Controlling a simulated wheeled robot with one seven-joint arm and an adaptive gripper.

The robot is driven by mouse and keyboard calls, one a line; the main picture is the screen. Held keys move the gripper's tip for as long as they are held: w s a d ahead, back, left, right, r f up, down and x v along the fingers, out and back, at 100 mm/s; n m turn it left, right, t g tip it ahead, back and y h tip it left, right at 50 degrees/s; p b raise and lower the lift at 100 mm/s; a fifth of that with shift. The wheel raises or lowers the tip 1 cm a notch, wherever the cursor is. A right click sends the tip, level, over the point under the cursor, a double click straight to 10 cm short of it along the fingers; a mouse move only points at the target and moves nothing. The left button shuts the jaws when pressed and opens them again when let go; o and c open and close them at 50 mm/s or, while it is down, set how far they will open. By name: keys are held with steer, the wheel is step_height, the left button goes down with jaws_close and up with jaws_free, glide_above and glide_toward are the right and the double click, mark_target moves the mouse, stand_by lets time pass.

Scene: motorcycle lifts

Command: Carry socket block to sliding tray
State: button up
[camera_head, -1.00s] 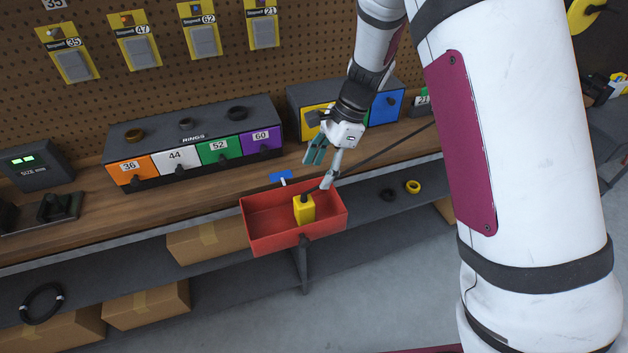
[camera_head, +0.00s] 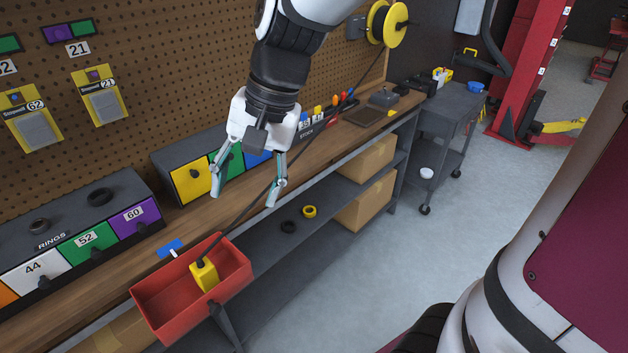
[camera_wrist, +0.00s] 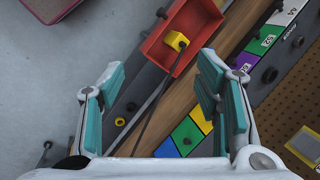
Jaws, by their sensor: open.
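The yellow socket block (camera_head: 205,275) stands inside the red sliding tray (camera_head: 163,325), towards its right end, with a dark cable running up from its top. The wrist view also shows the yellow block (camera_wrist: 176,41) in the red tray (camera_wrist: 158,50), beyond my fingertips. My gripper (camera_head: 243,201) is open and empty, above the bench edge to the right of the tray and apart from the block. Its two teal-padded fingers (camera_wrist: 162,85) are spread wide in the wrist view.
The ring drawers (camera_head: 85,235) and another coloured drawer unit (camera_head: 195,178) stand along the bench's back. The cable rises past my gripper to a yellow reel (camera_head: 388,24). A black ring and a yellow ring (camera_head: 309,212) lie on the lower shelf. A grey cart (camera_head: 445,120) stands far right.

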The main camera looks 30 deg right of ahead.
steer(key=s+d+r+n+t+h, duration=0.1)
steer(key=s+d+r+n+t, duration=0.1)
steer(key=s, duration=0.4)
steer(key=s+d+r+n+t+h, duration=0.1)
steer(key=s+d+r+n+h, duration=0.1)
steer(key=s+d+n, duration=0.2)
steer(key=s+d, duration=0.1)
steer(key=s, duration=0.1)
steer(key=shift+s+n+t+h, duration=0.3)
steer(key=shift+s+t, duration=0.1)
stand_by(0.6)
